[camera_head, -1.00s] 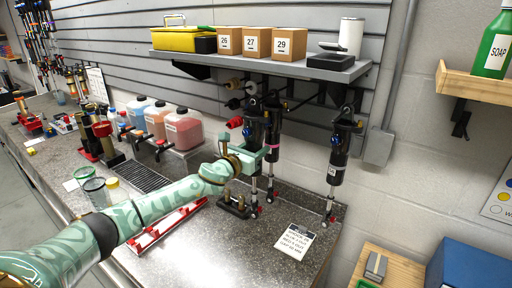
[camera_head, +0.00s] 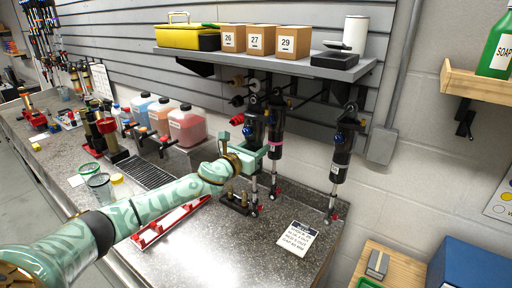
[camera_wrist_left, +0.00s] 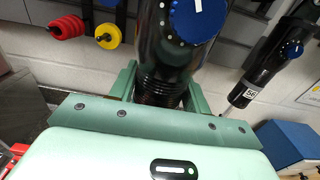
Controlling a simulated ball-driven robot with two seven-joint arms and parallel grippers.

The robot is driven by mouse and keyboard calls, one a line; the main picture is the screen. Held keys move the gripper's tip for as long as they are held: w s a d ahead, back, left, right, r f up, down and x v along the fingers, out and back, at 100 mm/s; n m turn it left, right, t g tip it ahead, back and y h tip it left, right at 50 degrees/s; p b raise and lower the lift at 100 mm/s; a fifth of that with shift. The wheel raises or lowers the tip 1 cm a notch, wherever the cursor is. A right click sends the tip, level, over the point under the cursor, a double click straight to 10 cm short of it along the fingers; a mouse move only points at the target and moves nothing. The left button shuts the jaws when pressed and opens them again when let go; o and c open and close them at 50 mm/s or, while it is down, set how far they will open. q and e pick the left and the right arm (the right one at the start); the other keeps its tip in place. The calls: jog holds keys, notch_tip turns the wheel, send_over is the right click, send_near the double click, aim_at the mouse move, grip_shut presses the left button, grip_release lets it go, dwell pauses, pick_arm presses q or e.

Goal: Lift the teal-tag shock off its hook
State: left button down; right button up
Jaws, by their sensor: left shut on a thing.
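Three black shocks hang in a row under the shelf. My left gripper (camera_head: 256,150) is shut around the body of the leftmost shock (camera_head: 254,128), which hangs upright with its rod end near the bench. In the left wrist view this black shock (camera_wrist_left: 158,52) with a blue knob (camera_wrist_left: 196,16) stands between the green fingers. No teal tag can be made out on it. The middle shock (camera_head: 276,135) has a pink band and is close beside it on the right. The right shock (camera_head: 341,160) hangs apart, with a white label. My right gripper is not in view.
The shelf (camera_head: 270,64) with numbered boxes and a yellow case is just above the shocks. A small black stand (camera_head: 233,204) and a printed card (camera_head: 297,238) lie on the bench below.

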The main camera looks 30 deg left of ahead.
pick_arm(q)
jog(key=shift+r, duration=0.2)
jog(key=shift+s+p, duration=0.35)
jog(key=shift+s, duration=0.3)
jog(key=shift+s+r, duration=0.1)
jog(key=shift+s, duration=0.05)
jog(key=shift+s+a, duration=0.1)
jog(key=shift+s, duration=0.2)
jog(key=shift+s+a+p, duration=0.2)
jog(key=shift+s+p, duration=0.3)
jog(key=shift+s, duration=1.9)
